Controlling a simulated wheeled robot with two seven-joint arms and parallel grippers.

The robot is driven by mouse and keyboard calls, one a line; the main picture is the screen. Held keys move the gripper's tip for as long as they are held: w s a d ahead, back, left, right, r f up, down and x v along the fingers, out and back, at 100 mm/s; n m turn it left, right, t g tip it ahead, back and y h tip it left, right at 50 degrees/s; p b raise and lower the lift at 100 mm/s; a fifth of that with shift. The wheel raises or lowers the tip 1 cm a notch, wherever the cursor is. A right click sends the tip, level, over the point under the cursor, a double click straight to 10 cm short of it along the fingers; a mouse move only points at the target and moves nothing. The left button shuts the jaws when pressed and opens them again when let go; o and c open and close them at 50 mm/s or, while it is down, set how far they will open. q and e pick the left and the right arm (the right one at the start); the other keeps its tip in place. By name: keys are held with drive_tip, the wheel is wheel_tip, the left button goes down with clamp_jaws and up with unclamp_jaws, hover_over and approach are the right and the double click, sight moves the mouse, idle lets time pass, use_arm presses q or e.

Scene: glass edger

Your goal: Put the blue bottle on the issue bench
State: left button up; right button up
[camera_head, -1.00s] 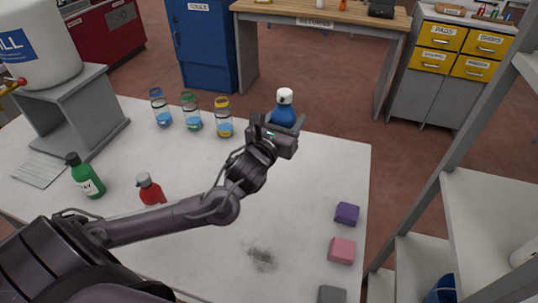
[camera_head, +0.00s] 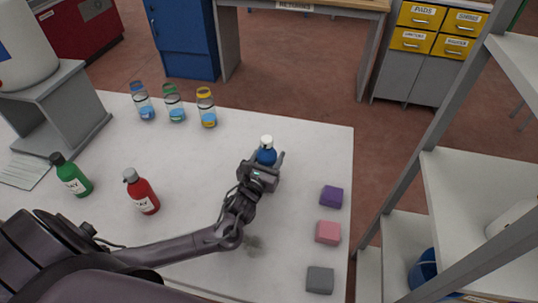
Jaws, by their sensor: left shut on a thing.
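The blue bottle (camera_head: 266,156) with a white cap is over the right half of the white table in the head view. My left gripper (camera_head: 267,164) is shut on it, and the gripper hides the bottle's lower part. I cannot tell whether the bottle touches the table top. My right gripper is not in view. No bench in view carries a readable "issue" label; a wooden bench (camera_head: 340,5) at the back has a sign that reads "Returns".
The white table (camera_head: 200,180) holds a green bottle (camera_head: 71,176), a red bottle (camera_head: 142,192), several lidded jars (camera_head: 174,104) and purple, pink and grey blocks (camera_head: 328,232). A grey shelf rack (camera_head: 480,170) stands at the right. Yellow drawers (camera_head: 433,30) stand behind.

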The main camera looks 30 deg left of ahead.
use_arm(q)
drive_tip(key=shift+f, duration=0.1)
drive_tip(key=o, duration=1.2)
drive_tip(key=s, duration=0.4)
drive_tip(key=s+b, duration=0.1)
drive_tip(key=s, duration=0.3)
drive_tip(key=s+d, duration=0.1)
drive_tip(key=s, duration=0.3)
drive_tip(key=shift+b, duration=0.4)
